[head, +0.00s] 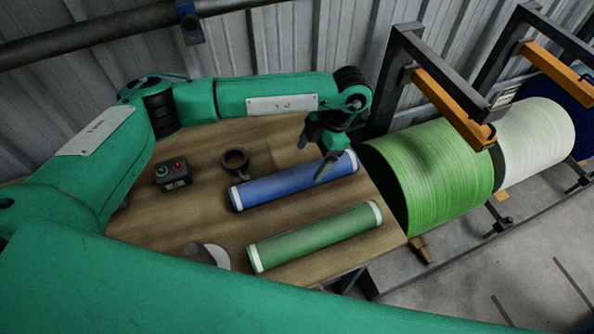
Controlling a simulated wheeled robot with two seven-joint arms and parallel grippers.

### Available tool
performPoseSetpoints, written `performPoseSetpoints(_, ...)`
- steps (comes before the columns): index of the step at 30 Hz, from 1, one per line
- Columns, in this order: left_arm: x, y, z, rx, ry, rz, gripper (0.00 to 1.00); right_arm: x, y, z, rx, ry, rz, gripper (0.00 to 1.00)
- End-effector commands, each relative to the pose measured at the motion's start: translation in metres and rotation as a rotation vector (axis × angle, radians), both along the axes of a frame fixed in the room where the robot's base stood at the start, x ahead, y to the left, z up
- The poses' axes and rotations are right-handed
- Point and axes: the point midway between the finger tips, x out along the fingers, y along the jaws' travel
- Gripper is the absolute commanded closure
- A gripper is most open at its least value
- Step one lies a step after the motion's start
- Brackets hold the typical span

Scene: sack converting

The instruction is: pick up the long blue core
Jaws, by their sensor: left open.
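The long blue core (278,185) lies on the wooden table, a blue tube with white end bands, slanting up to the right. My left gripper (312,163) is over its right part, fingers pointing down. The jaws are open; one finger shows in front of the blue tube, and another shows beyond it near its far side. I cannot tell whether a finger touches the core. My right gripper is not in view.
A green core (315,236) lies in front of the blue one, nearly parallel. A dark ring (234,160), a button box (173,174) and a grey round item (212,255) are on the table (185,222). Large green (440,175) and white (535,142) rolls stand to the right.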

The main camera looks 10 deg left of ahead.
Motion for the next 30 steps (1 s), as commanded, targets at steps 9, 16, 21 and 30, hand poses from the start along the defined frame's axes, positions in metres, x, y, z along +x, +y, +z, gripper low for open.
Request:
performPoseSetpoints(9,-0.009,0.014,-0.039,0.001,0.0,0.001,0.17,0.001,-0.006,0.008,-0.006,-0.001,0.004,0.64)
performPoseSetpoints(16,-0.011,0.023,-0.052,0.002,0.003,0.003,0.17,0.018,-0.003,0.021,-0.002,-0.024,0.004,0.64)
performPoseSetpoints(21,-0.015,0.034,-0.076,0.002,0.003,0.002,0.17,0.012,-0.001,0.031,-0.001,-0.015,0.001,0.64)
performPoseSetpoints(30,-0.016,0.037,-0.088,0.001,-0.001,0.0,0.17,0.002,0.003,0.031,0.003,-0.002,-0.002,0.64)
